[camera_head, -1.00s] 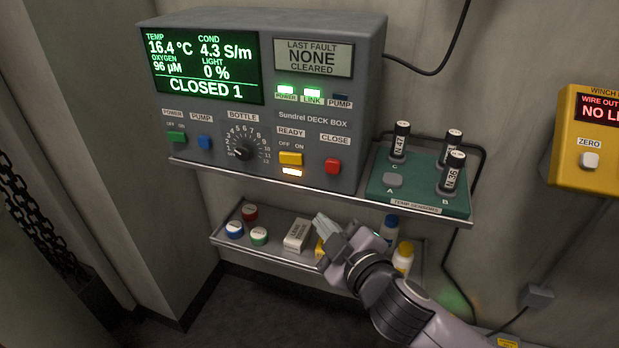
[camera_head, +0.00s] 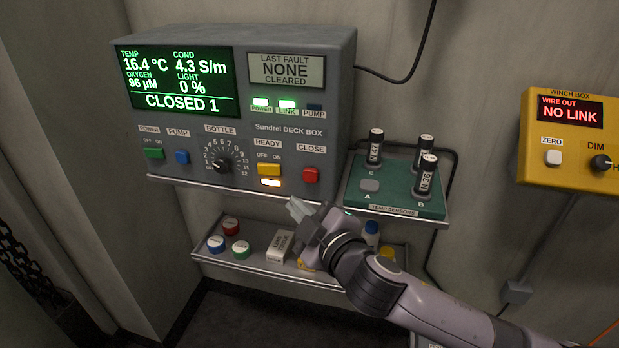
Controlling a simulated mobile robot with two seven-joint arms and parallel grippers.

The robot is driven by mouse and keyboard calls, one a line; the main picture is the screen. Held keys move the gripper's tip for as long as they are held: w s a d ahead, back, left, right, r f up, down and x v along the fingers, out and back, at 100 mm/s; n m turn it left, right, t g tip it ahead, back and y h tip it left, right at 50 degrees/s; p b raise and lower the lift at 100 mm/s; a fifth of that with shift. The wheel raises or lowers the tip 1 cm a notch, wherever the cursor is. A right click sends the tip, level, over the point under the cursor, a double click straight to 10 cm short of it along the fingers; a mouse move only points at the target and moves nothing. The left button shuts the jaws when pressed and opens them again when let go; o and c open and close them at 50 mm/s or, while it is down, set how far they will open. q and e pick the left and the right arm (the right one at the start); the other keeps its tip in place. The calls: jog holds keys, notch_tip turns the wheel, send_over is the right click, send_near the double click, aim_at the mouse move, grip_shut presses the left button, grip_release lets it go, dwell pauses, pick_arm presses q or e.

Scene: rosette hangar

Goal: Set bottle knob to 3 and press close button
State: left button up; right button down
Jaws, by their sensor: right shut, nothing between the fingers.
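The grey deck box (camera_head: 235,125) stands on the upper shelf, and its green display (camera_head: 178,80) reads "CLOSED 1". The black bottle knob (camera_head: 222,165) sits in a numbered dial on its front; its pointer is too small to read surely. The red close button (camera_head: 311,175) is at the right of the front panel, under the label "CLOSE". My right gripper (camera_head: 297,208) is shut and empty, with its fingertips a little below and left of the close button, near the shelf edge, apparently apart from the button. My left gripper is not in view.
The upper shelf edge (camera_head: 200,187) juts out below the panel. A green sensor rack (camera_head: 355,198) with black-capped vials stands to the right. The lower shelf (camera_head: 200,255) holds capped jars and a white box (camera_head: 280,246). A yellow winch box (camera_head: 535,155) hangs at right.

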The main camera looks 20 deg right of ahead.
jog(key=shift+w+d, duration=0.55)
jog(key=shift+w, duration=0.25)
jog(key=shift+w+d, duration=0.55)
jog(key=shift+w, duration=0.25)
jog(key=shift+w+d, duration=0.55)
jog(key=shift+w, duration=0.25)
jog(key=shift+w, duration=0.1)
jog(key=shift+w+d, duration=0.2)
jog(key=shift+w, duration=0.05)
jog(key=shift+w+d, duration=0.3)
jog(key=shift+w, duration=0.05)
dwell(0.9)
jog(key=shift+s+a, duration=0.1)
dwell(0.3)
jog(key=shift+s+a+p, duration=0.35)
jog(key=shift+s+a, duration=0.05)
jog(key=shift+s, duration=0.25)
jog(key=shift+s+a+p, duration=0.15)
jog(key=shift+s+a, duration=0.6)
jog(key=shift+s, duration=0.3)
jog(key=shift+s+a+p, duration=0.15)
jog(key=shift+s+a, duration=0.55)
jog(key=shift+s, duration=0.3)
